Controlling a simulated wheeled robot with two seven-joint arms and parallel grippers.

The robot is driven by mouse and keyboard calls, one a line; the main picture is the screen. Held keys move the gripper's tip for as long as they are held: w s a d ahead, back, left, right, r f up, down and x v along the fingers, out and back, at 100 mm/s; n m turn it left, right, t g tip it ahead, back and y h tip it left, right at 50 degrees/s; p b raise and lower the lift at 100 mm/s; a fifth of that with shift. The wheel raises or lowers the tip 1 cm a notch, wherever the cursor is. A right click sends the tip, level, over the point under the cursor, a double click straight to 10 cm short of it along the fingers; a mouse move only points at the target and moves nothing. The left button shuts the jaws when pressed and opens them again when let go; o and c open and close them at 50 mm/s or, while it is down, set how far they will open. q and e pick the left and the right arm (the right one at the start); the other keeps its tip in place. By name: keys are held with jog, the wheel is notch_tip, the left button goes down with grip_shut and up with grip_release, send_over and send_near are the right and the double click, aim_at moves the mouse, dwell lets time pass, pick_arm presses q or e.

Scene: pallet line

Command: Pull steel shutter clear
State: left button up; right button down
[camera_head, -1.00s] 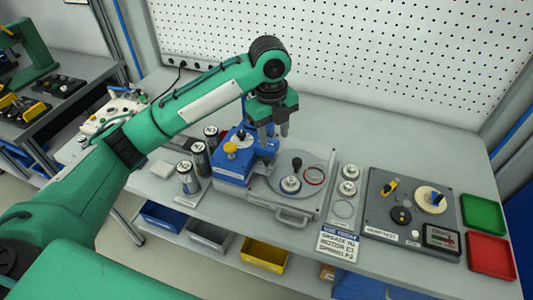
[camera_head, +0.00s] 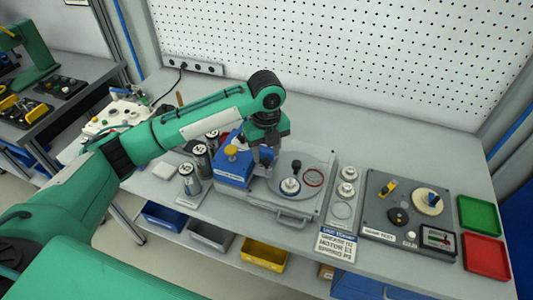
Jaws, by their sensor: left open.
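A flat grey metal unit (camera_head: 318,192) with a front bar handle (camera_head: 293,219) sits on the bench beside a blue block (camera_head: 232,174) with a yellow knob. I cannot tell for sure which metal part is the steel shutter. My left gripper (camera_head: 263,163) points down between the blue block and the round piece. It is open, with nothing seen between its fingers, and hides part of the block and unit. My right gripper is out of view.
Several metal cans (camera_head: 189,178) stand left of the blue block. A grey control panel (camera_head: 408,213), a green tray (camera_head: 479,215) and a red tray (camera_head: 486,255) are at the right. A perforated wall (camera_head: 370,60) rises behind. The bench behind the unit is clear.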

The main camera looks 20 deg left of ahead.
pick_arm(q)
jog(key=shift+f, duration=1.35)
grip_shut()
jog(key=shift+s+r+p, duration=0.1)
jog(key=shift+p, duration=0.3)
jog(key=s+p, duration=0.4)
jog(key=s, duration=0.1)
jog(key=shift+s, duration=0.1)
grip_release()
jog(key=shift+a, duration=0.1)
